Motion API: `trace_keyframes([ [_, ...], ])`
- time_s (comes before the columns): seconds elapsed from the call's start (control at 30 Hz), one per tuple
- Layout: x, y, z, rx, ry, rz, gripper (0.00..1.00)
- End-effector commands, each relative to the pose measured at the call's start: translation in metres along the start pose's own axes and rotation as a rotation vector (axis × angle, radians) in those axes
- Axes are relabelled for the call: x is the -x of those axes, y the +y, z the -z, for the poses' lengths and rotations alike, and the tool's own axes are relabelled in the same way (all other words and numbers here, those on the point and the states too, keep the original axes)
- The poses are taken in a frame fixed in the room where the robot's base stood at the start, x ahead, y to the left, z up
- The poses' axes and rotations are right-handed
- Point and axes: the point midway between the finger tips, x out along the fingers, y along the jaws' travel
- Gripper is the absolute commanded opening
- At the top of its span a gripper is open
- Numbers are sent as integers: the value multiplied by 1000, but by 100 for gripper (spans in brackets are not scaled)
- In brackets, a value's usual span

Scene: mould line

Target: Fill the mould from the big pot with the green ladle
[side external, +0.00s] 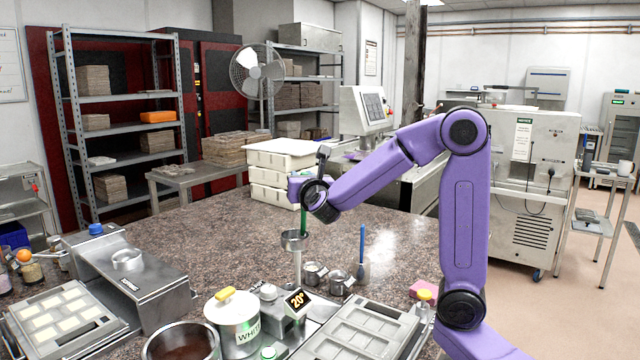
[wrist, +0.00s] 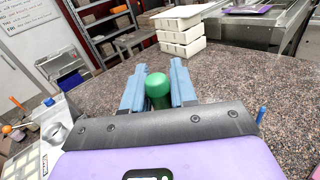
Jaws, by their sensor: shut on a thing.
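My gripper (side external: 303,206) is shut on the green ladle (side external: 294,240), whose green handle rises upright between the blue fingers in the wrist view (wrist: 158,92). The ladle's steel bowl hangs above the counter; a thin pale vertical shape shows under it, and I cannot tell if it is a stand or a stream. The bowl's contents are hidden. A wide steel pot (side external: 150,352) with brown contents is cut off at the front edge of the picture. A grey mould (side external: 345,350) with several rectangular cavities lies at the front right, its cavities looking empty.
A lidded pot (side external: 238,335) marked "WHITE" and a small display reading 20° (side external: 298,301) stand left of the mould. Small steel cups (side external: 340,283) and a blue-handled tool (side external: 362,245) stand behind it. A tray of white-filled cavities (side external: 110,327) lies left.

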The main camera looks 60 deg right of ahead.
Motion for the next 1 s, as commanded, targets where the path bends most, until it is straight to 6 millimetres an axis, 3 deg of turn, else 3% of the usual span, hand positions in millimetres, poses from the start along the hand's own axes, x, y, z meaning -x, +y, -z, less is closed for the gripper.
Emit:
trace_keyframes([
  [0.27,34,98,4,7,5,-146,0],
  [0.6,109,217,11,19,13,-334,0],
  [0.8,148,259,14,25,17,-407,0],
  [1.0,173,281,23,33,20,-450,0],
])
